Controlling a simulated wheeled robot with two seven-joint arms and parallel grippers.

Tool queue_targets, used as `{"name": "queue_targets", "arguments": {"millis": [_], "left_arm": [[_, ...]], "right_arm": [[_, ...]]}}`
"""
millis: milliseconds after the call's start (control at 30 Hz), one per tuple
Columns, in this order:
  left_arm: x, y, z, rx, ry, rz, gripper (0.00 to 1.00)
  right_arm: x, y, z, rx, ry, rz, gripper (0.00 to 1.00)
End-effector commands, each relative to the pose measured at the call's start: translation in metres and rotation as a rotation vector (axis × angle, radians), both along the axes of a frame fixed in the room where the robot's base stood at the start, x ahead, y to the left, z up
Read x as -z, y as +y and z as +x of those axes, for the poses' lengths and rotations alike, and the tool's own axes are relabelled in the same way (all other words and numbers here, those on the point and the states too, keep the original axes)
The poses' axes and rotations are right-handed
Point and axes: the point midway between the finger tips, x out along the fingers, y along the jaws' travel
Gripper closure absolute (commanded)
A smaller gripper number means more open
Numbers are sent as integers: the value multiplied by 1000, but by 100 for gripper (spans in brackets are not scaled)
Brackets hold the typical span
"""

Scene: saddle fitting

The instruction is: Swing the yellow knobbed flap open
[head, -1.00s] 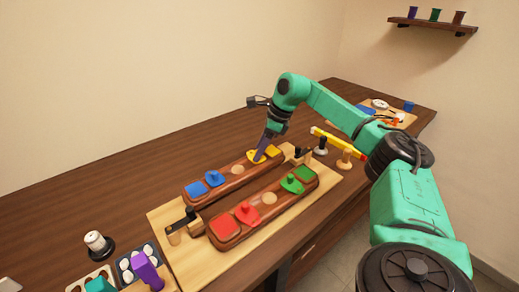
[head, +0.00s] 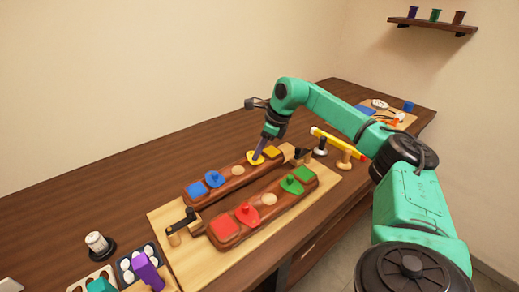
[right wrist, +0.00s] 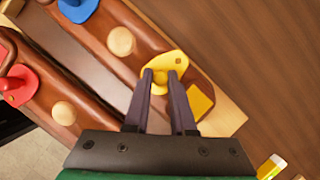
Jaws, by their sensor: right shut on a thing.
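The yellow knobbed flap (head: 253,160) sits on the far wooden bar (head: 232,178), near its right end. In the right wrist view the flap (right wrist: 181,61) is a rounded yellow plate with a small hole and a round knob. The fingers of my right gripper (right wrist: 160,77) are shut on the knob; they partly hide it. In the head view my right gripper (head: 258,155) reaches down onto the flap from above. A yellow square (right wrist: 201,101) shows uncovered beside the flap, also in the head view (head: 272,152). My left gripper is not in view.
The far bar also carries a blue flap (head: 214,179) and a blue square (head: 195,189). The near bar carries a red flap (head: 247,215) and a green flap (head: 291,185). Dark latches (head: 185,220) stand by the bar ends. Open table lies behind the bars.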

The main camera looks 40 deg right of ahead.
Motion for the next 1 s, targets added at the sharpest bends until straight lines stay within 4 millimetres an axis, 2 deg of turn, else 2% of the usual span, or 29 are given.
{"name": "queue_targets", "arguments": {"millis": [600,1000], "left_arm": [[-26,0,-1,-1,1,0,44],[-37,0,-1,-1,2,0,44]], "right_arm": [[-5,21,8,545,-7,1,100],[-4,31,18,927,-8,4,100]]}}
